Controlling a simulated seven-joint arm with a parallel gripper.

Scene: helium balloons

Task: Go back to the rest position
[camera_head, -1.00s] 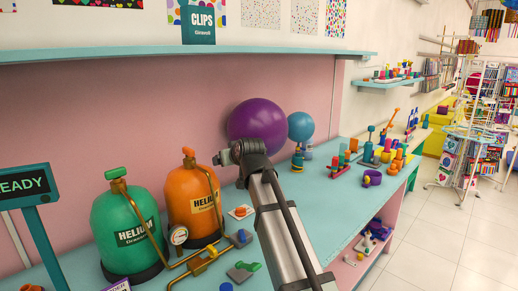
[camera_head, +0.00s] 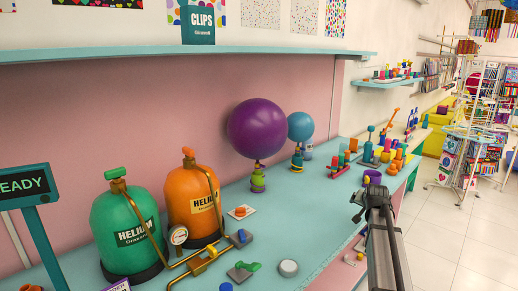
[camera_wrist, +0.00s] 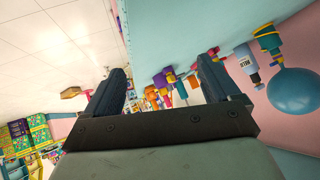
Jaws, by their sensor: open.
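My gripper (camera_wrist: 162,90) is open and empty in the wrist view, its two dark fingers spread apart. In the head view my gripper (camera_head: 359,206) is over the front edge of the counter (camera_head: 322,212), at the lower right, apart from the balloons. A purple balloon (camera_head: 258,128) stands upright on a green and purple base (camera_head: 258,180). A smaller blue balloon (camera_head: 300,126) stands behind it to the right, and it also shows in the wrist view (camera_wrist: 294,92).
A green helium tank (camera_head: 128,225) and an orange one (camera_head: 193,205) stand at the left of the counter. A white round object (camera_head: 288,268) lies near the front edge. Several coloured pieces stand along the right. The floor (camera_head: 462,235) at right is clear.

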